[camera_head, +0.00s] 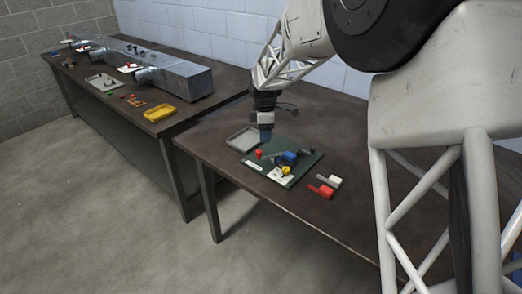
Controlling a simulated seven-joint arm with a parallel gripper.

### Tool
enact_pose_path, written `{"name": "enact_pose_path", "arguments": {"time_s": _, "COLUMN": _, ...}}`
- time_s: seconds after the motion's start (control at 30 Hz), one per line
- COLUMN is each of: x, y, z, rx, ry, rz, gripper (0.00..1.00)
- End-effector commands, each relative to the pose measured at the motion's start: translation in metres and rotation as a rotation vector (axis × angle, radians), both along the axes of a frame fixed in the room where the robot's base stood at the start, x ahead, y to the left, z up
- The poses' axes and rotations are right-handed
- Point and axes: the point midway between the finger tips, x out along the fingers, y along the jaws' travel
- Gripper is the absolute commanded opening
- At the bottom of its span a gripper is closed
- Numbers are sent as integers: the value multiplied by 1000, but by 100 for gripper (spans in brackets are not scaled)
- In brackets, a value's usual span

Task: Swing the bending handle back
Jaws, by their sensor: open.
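A dark green board (302,167) lies on the near table and carries a small bending fixture. On it are a blue part (287,158) that looks like a lever or clamp, a yellow round part (286,170), a red knob (258,154) and a small black part (308,151). I cannot tell for sure which piece is the bending handle.
A shallow grey tray (236,144) lies at the board's back left. A red tool (321,190) and a white-ended one (331,180) lie right of the board. A second table holds a long metal duct (187,78) and a yellow tray (160,112). The near table's front is clear.

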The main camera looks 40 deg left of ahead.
Motion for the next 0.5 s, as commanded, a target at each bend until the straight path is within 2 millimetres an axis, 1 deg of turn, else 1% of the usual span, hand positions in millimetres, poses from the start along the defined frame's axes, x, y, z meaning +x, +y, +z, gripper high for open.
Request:
{"name": "enact_pose_path", "arguments": {"time_s": 0.03, "x": -3, "y": 8, "z": -5, "rx": -2, "ry": 2, "rz": 20, "gripper": 51}}
{"name": "enact_pose_path", "arguments": {"time_s": 0.17, "x": -7, "y": 19, "z": -10, "rx": -3, "ry": 3, "rz": 48, "gripper": 51}}
{"name": "enact_pose_path", "arguments": {"time_s": 0.5, "x": -7, "y": 20, "z": -11, "rx": -4, "ry": 3, "rz": 53, "gripper": 51}}
